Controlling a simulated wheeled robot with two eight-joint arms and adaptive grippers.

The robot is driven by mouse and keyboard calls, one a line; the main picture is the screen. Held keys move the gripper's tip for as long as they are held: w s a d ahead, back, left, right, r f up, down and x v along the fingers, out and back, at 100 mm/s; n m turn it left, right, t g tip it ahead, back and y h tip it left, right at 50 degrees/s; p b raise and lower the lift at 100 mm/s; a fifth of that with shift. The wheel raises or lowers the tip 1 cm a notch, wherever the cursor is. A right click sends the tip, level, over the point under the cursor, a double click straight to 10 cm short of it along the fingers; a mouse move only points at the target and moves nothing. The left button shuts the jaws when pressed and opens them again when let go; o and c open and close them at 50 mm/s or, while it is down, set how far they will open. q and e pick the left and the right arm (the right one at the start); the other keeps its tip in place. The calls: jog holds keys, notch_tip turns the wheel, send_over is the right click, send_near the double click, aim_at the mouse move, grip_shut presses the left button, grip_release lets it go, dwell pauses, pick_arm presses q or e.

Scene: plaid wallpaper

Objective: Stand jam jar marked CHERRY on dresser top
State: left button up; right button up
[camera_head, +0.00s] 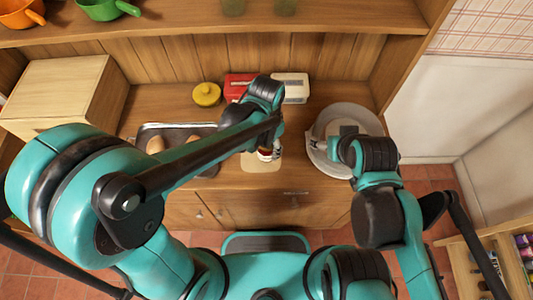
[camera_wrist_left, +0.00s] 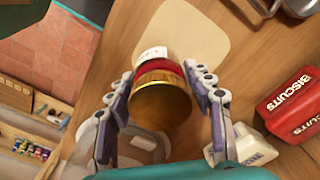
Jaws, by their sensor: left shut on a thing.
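A jam jar (camera_wrist_left: 162,90) with a gold lid, a red band and a white label is between the fingers of my left gripper (camera_wrist_left: 165,100), which is shut on it. The label's word cannot be read. In the head view the jar (camera_head: 267,155) is partly hidden under my left gripper, above or at a pale mat on the dresser top (camera_head: 295,150). I cannot tell whether its base touches. My right gripper (camera_head: 322,142) is over the round grey plate; its finger opening is unclear.
The pale mat (camera_head: 261,166) lies near the dresser's front edge. A dark tray (camera_head: 205,132) with brown eggs is left of it, the round plate (camera_head: 318,160) right. Behind are a yellow pot (camera_head: 206,95), a red BISCUITS tin (camera_wrist_left: 300,104) and a white box (camera_head: 294,87).

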aim_at(267, 154)
pick_arm(q)
jog(key=shift+f+b, duration=0.75)
jog(key=shift+f, duration=1.25)
jog(key=shift+f, duration=0.15)
jog(key=o, duration=1.4)
